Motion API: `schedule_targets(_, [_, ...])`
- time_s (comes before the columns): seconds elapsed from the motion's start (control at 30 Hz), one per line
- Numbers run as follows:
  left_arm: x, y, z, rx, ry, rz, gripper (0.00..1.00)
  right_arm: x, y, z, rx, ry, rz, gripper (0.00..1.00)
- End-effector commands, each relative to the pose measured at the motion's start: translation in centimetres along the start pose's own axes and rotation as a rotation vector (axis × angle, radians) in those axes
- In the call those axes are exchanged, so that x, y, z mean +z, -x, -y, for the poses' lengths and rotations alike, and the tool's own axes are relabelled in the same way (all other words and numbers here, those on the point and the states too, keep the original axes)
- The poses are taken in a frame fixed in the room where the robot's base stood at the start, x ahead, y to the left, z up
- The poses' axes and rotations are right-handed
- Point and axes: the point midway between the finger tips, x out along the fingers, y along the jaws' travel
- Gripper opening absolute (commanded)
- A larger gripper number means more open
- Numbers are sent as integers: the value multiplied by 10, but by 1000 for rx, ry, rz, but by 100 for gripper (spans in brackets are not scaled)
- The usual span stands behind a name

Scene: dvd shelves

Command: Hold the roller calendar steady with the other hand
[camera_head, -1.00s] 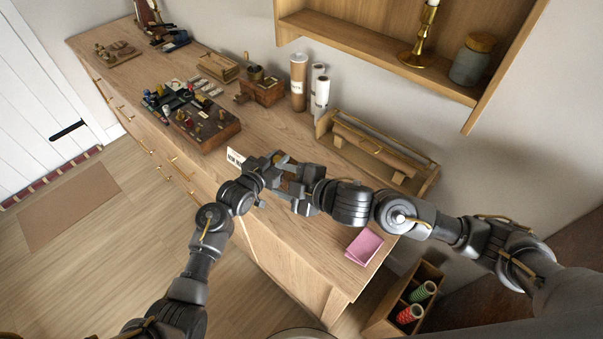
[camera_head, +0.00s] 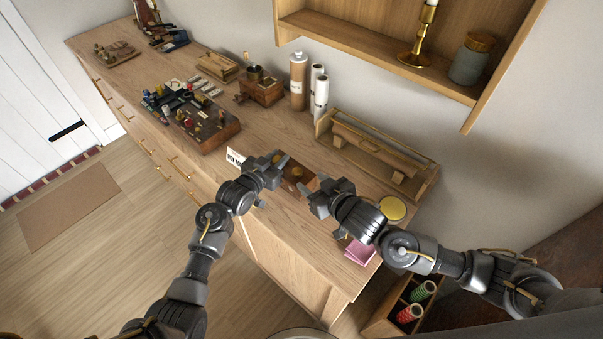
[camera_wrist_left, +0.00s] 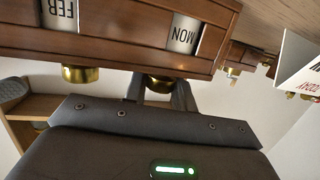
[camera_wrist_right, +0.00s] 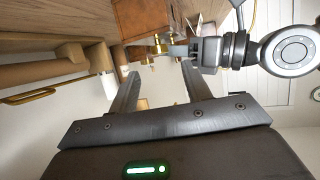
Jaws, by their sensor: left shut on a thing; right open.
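The roller calendar (camera_head: 297,174) is a brown wooden box near the front edge of the worktop, partly hidden by my grippers. In the left wrist view the calendar (camera_wrist_left: 120,45) spans the top, its windows reading FEB and MON upside down, with brass knobs below. My left gripper (camera_head: 281,172) is shut on one brass knob (camera_wrist_left: 160,82), which sits between its fingers. My right gripper (camera_head: 318,193) is open and empty, just right of the calendar and apart from it. The right wrist view shows its spread fingers (camera_wrist_right: 160,85), with the calendar (camera_wrist_right: 145,18) beyond them.
A white lettered card (camera_head: 235,157) stands left of the calendar. A dark board with small parts (camera_head: 215,135) lies farther left. A shelf (camera_head: 380,60) overhangs the back.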

Motion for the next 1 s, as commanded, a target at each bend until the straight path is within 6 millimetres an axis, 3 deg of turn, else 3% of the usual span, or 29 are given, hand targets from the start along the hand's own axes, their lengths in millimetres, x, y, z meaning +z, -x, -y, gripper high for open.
schedule_targets(0.1, [0,0,0,-1,0,0,0,-1,-25,0,2,2,-1,48])
schedule_targets(0.33, [0,0,0,-1,0,0,0,-1,-57,0,1,1,-1,48])
schedule_targets(0.77, [0,0,0,-1,0,0,0,0,-68,0,-1,1,0,48])
schedule_targets(1.0, [0,0,0,-1,0,1,0,0,-68,0,0,1,0,20])
